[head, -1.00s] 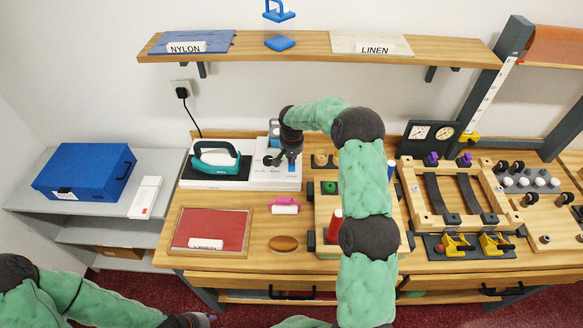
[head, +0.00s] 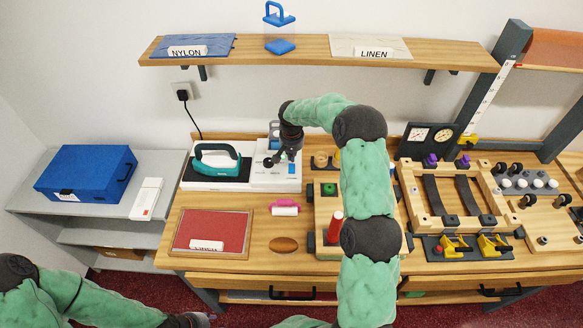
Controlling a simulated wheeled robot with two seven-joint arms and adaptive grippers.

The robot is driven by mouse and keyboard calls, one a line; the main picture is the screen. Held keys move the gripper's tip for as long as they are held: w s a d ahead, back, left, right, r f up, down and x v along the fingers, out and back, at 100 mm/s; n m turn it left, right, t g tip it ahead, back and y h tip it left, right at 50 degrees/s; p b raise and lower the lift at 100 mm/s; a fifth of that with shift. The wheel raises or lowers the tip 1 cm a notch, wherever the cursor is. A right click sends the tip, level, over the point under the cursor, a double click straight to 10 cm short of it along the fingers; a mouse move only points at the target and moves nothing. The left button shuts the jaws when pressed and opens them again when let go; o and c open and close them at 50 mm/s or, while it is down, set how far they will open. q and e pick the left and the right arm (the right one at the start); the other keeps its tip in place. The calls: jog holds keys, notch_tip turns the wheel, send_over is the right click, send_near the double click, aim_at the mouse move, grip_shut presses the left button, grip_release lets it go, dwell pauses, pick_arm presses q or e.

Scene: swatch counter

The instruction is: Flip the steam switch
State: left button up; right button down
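The iron station (head: 259,184) is a white base at the back left of the wooden counter. A teal and white iron (head: 217,158) rests on its dark plate. The station's right part carries small controls, including a dark round knob (head: 268,162); I cannot tell which one is the steam switch. My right gripper (head: 286,158) points down over these controls, close to the knob. Its fingers are small and dark, and whether they are open or touching anything is unclear. My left arm is low at the left, and its gripper (head: 195,320) is cut off at the bottom edge.
A red swatch tray (head: 212,232) lies in front of the station, with a pink-handled roller (head: 284,208) and a brown oval (head: 284,245) beside it. A shelf (head: 310,47) hangs above. A wooden clamp frame (head: 420,200) stands to the right. A blue box (head: 85,172) sits at left.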

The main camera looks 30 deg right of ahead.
aim_at(292, 166)
jog(key=shift+r+p, duration=0.75)
jog(key=shift+r, duration=1.15)
